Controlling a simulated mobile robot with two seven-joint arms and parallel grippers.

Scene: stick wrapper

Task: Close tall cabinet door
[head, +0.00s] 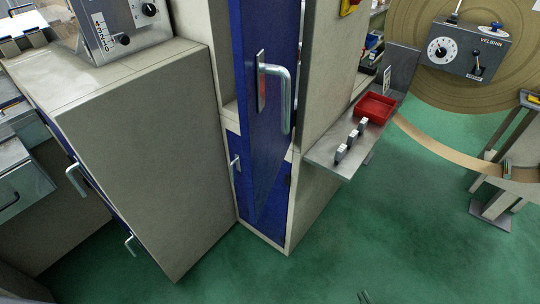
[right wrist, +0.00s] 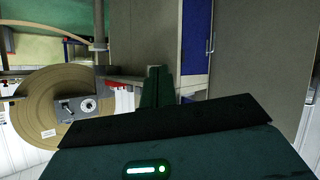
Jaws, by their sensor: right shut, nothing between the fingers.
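The tall cabinet (head: 312,75) stands in the middle of the head view, beige with blue doors. Its upper blue door (head: 258,150) stands ajar, swung out toward me, with a silver bar handle (head: 288,100) on its face. A gap shows between the door and the cabinet side. In the right wrist view a blue cabinet panel (right wrist: 195,45) shows at the top. My right gripper (head: 363,297) just shows at the bottom edge of the head view, well below and apart from the door. Its fingers (right wrist: 157,85) are together and empty in the right wrist view. My left gripper is not in view.
A lower blue door (head: 272,205) sits below the tall door. A beige cabinet (head: 150,150) stands to the left. A metal shelf (head: 325,150) with a red tray (head: 375,107) juts out on the right. The green floor (head: 410,230) in front is clear.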

